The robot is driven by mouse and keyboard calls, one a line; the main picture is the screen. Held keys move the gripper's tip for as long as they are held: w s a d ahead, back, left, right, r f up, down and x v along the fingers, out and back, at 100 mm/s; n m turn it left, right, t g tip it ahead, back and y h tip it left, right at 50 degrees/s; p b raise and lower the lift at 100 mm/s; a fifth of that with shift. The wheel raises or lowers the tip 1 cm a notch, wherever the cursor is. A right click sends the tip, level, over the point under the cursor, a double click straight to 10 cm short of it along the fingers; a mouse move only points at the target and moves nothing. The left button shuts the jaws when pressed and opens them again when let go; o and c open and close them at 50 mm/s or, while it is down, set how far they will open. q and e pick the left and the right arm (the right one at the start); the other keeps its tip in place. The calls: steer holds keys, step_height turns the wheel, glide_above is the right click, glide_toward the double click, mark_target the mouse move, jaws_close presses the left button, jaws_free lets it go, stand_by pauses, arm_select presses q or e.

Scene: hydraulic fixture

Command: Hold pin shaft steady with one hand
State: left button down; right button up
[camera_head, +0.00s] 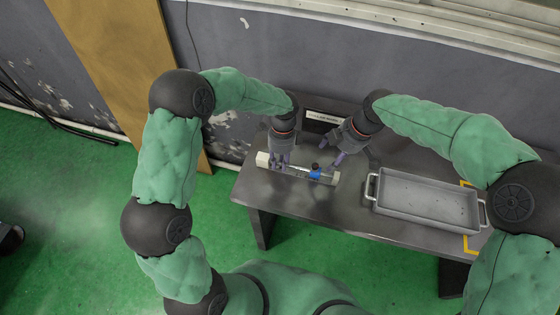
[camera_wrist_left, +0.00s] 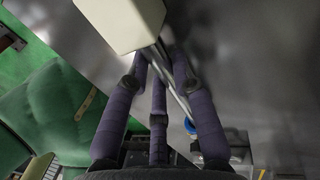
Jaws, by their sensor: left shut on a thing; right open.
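The pin shaft (camera_head: 297,171) is a thin silvery rod lying roughly level on the fixture, between a pale block at its left and a blue ring (camera_head: 315,174) at its right. My left gripper (camera_head: 279,164) points down and is shut on the shaft near the pale block. In the left wrist view, the shaft (camera_wrist_left: 174,80) runs between the purple fingers of the left gripper (camera_wrist_left: 161,62); the exact contact is partly hidden. My right gripper (camera_head: 335,163) is open beside the right part of the fixture, near the blue ring, and looks empty.
The pale block (camera_head: 262,159) stands close to my left fingers; it also shows in the left wrist view (camera_wrist_left: 122,22). A grey tray (camera_head: 372,186) with handles sits on the right of the dark table (camera_head: 300,206). A labelled plate (camera_head: 326,117) is behind the grippers. The table front is clear.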

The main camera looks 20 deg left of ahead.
stand_by(0.3)
arm_select(q)
steer(key=c, duration=1)
jaws_free()
steer(key=r, duration=0.4)
steer(key=w+r, duration=0.1)
steer(key=r, duration=0.2)
steer(key=w+r, duration=0.1)
steer(key=r, duration=0.3)
steer(key=shift+w+r, duration=0.15)
steer(key=shift+r, duration=0.2)
